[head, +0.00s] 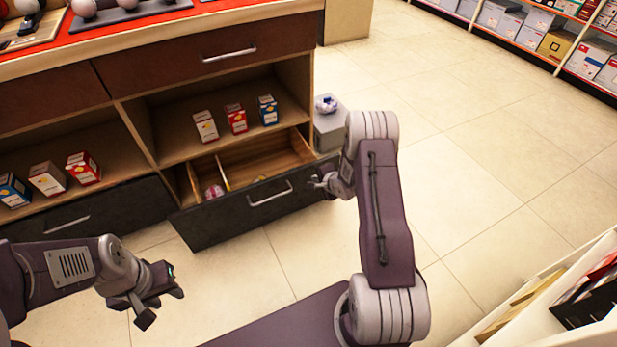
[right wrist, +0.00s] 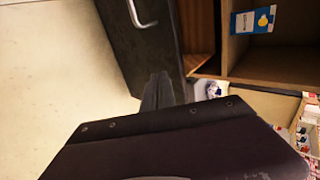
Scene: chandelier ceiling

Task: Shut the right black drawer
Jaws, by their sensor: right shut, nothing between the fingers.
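The right black drawer (head: 255,208) is pulled out at the bottom of the wooden counter in the head view. Its front has a silver handle (head: 270,194), and a pink item lies inside its divided interior. My right gripper (head: 318,182) is shut and empty at the right end of the drawer front. Whether it touches the front is unclear. In the right wrist view, my right gripper's fingers (right wrist: 157,92) are together beside the black drawer front (right wrist: 140,45). My left gripper (head: 160,290) is open and empty above the floor, left of and nearer than the drawer.
The left black drawer (head: 100,215) is flush with the counter. Small boxes stand on the open shelves above. A grey box (head: 330,128) stands on the floor by the counter's right side. A white shelf (head: 520,300) is at the lower right. Tiled floor (head: 470,140) is clear on the right.

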